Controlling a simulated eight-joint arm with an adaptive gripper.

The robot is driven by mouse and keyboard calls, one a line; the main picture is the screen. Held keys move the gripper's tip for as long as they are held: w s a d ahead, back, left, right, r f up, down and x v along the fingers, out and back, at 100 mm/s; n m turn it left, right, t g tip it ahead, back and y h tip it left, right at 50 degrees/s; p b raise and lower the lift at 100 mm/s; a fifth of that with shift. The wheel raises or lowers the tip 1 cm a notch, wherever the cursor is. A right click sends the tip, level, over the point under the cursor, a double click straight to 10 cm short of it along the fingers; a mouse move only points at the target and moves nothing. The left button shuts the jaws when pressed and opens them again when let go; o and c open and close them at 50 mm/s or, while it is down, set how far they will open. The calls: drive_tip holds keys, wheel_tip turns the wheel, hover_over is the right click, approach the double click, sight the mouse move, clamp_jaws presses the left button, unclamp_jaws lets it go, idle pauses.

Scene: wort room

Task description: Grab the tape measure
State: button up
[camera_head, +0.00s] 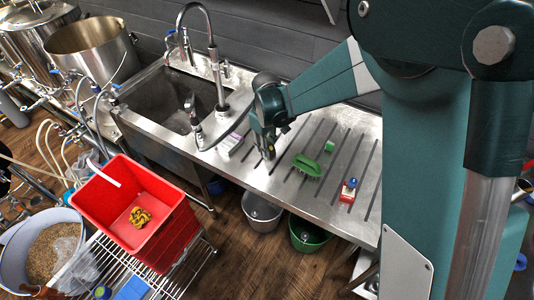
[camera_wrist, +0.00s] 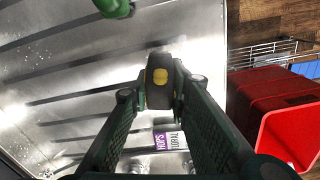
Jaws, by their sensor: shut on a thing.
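The tape measure (camera_wrist: 159,92), a dark rounded body with a yellow patch, sits between the fingertips in the wrist view. My gripper (camera_wrist: 161,84) is shut on it. In the head view my gripper (camera_head: 266,148) points down at the steel drainboard, to the right of the sink. There the tape measure is mostly hidden by the gripper and too small to make out clearly. I cannot tell whether it touches the drainboard.
On the ribbed drainboard (camera_head: 275,188) are a green brush (camera_head: 306,165), a small green block (camera_head: 329,146), a red-based item (camera_head: 348,190) and a purple-and-white labelled box (camera_head: 231,142). A sink (camera_head: 167,105) lies left. A red bin (camera_head: 181,235) stands in front.

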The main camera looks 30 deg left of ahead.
drive_tip(key=shift+r, duration=2.5)
drive_tip(key=shift+a, duration=0.1)
